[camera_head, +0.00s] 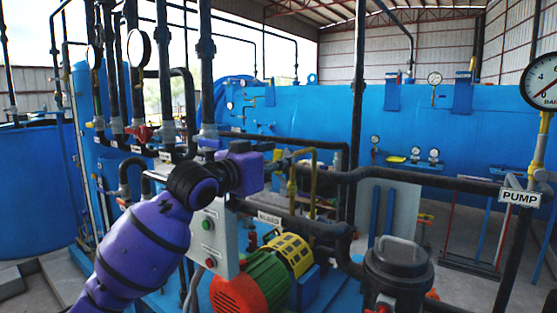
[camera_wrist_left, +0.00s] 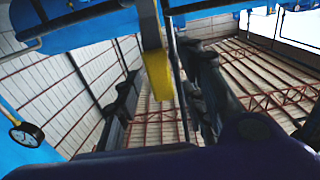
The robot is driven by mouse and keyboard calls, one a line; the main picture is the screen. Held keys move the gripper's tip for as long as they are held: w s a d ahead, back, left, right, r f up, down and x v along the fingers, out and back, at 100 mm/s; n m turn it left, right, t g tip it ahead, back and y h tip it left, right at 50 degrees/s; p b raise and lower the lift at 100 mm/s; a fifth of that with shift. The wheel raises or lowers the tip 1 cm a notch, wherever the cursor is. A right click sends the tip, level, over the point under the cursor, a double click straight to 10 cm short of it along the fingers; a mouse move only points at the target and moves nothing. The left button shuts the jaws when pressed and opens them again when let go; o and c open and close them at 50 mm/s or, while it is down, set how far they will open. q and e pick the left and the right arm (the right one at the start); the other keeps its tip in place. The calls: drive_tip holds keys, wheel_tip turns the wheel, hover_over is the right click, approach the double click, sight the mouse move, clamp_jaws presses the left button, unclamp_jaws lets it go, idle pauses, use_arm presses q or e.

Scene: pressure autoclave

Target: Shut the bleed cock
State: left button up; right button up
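My left gripper (camera_head: 280,158) is at the end of the purple arm, near the middle of the head view. It is beside a thin brass-yellow pipe with a fitting (camera_head: 292,172), above a small white label (camera_head: 270,218) that seems to read BLEED. In the left wrist view my gripper's dark fingers (camera_wrist_left: 163,95) stand apart. A yellow bar (camera_wrist_left: 156,62) shows between them with gaps at both sides. I cannot tell if this bar is the bleed cock's handle, nor its depth. The cock is partly hidden behind my gripper in the head view. My right gripper is out of view.
A grey control box (camera_head: 213,235) with buttons stands below my wrist. A green, yellow and red motor (camera_head: 262,278) and a dark pump pot (camera_head: 398,268) are in front. Black pipes run close by, one labelled PUMP (camera_head: 519,197). A blue vessel (camera_head: 330,110) fills the back.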

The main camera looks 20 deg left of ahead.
use_arm(q)
drive_tip(key=shift+w, duration=0.35)
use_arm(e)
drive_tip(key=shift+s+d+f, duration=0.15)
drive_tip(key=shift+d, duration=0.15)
use_arm(q)
clamp_jaws()
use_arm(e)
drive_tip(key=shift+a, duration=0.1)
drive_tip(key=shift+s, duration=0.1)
